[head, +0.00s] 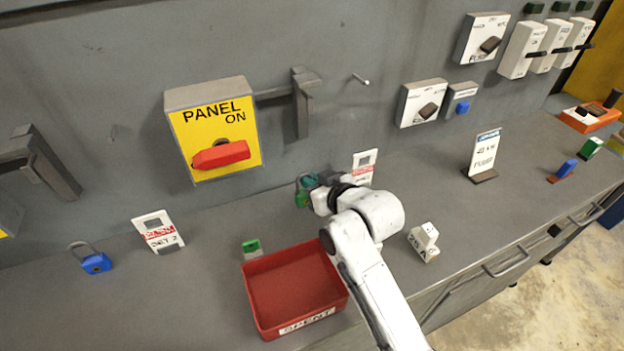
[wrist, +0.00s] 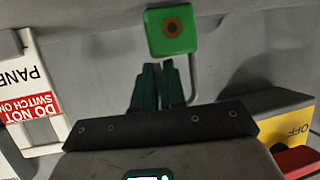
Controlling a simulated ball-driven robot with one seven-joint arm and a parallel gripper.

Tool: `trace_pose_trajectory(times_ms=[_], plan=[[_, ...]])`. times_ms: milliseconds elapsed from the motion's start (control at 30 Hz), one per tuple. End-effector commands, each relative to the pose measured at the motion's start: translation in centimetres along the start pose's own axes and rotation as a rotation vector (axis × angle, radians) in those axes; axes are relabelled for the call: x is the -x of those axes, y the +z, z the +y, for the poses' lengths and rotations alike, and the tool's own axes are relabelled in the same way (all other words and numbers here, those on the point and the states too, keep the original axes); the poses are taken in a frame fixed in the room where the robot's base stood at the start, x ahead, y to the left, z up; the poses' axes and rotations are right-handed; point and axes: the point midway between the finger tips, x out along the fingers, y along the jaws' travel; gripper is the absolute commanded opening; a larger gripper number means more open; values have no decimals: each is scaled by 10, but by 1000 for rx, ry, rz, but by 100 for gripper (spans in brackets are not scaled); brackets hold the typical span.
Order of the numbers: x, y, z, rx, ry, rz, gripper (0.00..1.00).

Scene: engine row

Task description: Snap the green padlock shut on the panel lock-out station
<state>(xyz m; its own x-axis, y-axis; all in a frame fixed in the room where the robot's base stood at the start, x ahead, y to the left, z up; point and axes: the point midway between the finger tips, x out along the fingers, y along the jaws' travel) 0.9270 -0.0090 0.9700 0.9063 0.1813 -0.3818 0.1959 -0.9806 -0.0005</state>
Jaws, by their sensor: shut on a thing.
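The green padlock (head: 302,198) is at my gripper (head: 312,182), above the bench and below the right side of the panel switch. In the wrist view the padlock's green body (wrist: 171,32) lies just beyond the dark green fingers of my gripper (wrist: 158,68). Its grey shackle (wrist: 192,80) runs beside the right finger; the fingers hide part of it. My gripper is shut on the padlock. The yellow panel switch box (head: 215,130) is marked PANEL ON, with a red handle (head: 221,155). I cannot tell whether the shackle passes through anything.
A DO NOT SWITCH ON tag (head: 363,167) stands right behind my gripper. A red SPENT tray (head: 297,290) sits in front, with a small green-and-white block (head: 251,248) behind it. A blue padlock (head: 97,263) and another tag (head: 158,231) are at left. A grey bracket (head: 302,103) juts from the wall.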

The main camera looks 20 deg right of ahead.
Motion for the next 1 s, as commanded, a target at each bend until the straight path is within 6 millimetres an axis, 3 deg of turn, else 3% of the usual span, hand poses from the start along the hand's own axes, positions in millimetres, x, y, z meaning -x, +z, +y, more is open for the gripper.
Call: trace_pose_trajectory(times_ms=[367,400,633,1000], plan=[[-2,4,0,-1,1,1,0],[-1,4,1,-1,1,0,13],[-1,4,0,0,1,0,35],[-2,6,1,1,1,0,36]])
